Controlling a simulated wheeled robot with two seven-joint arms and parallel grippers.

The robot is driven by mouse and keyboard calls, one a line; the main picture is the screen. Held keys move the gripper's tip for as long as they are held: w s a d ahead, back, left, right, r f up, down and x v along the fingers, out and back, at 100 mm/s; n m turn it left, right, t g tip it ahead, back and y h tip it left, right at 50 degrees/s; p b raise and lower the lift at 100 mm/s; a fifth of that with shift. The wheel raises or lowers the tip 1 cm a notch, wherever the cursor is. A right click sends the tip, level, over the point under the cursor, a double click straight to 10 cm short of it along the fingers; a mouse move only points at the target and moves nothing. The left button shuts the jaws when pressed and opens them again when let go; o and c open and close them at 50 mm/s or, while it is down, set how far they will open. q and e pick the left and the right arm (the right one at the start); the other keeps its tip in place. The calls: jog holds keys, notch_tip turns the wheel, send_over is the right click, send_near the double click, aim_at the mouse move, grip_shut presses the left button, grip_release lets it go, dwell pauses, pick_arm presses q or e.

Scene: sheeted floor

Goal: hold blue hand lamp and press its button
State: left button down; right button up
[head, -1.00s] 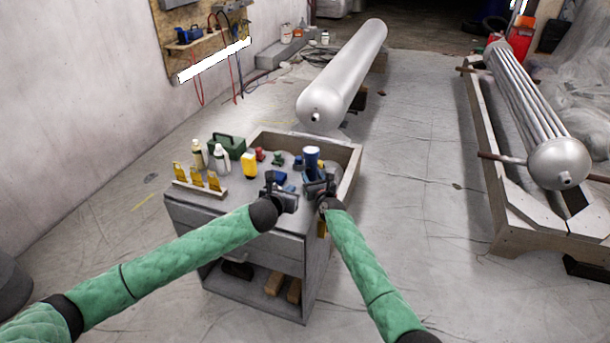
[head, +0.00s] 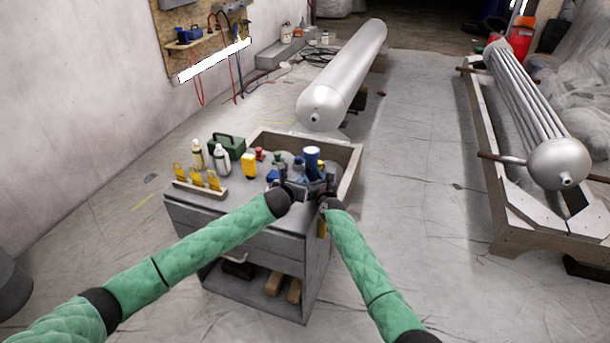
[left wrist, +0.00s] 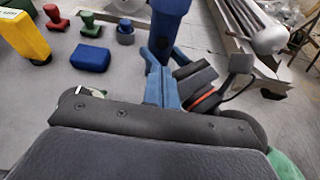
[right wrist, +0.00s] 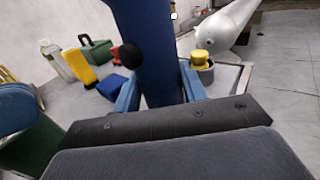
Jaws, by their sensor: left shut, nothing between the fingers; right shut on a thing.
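The blue hand lamp (head: 312,155) stands upright in my right gripper (head: 318,186), above the bench. In the right wrist view, the blue fingers of the right gripper (right wrist: 157,88) grip both sides of the lamp's blue body (right wrist: 150,45). A round black button (right wrist: 131,56) shows on its left side. My left gripper (head: 300,188) is shut and empty, close beside the lamp on its left. In the left wrist view its closed fingers (left wrist: 161,82) point toward the lamp (left wrist: 171,18); I cannot tell whether they touch it.
A blue block (left wrist: 91,57) and stamp-like red and green pieces lie near the grippers. Open floor (head: 420,230) lies to the right.

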aim_at(309, 171)
pick_arm(q)
jog(key=x, duration=0.2)
jog(key=r+x, duration=0.1)
jog(key=x, duration=0.2)
jog(key=shift+w+d, duration=0.15)
jog(key=shift+w, duration=0.2)
jog(key=shift+w, duration=0.1)
jog(key=shift+w+d, duration=0.25)
jog(key=shift+w, duration=0.4)
jog(key=shift+w+d+f, duration=0.1)
jog(key=shift+s, duration=0.5)
jog(key=v, duration=1.3)
jog(key=shift+a+f, duration=0.3)
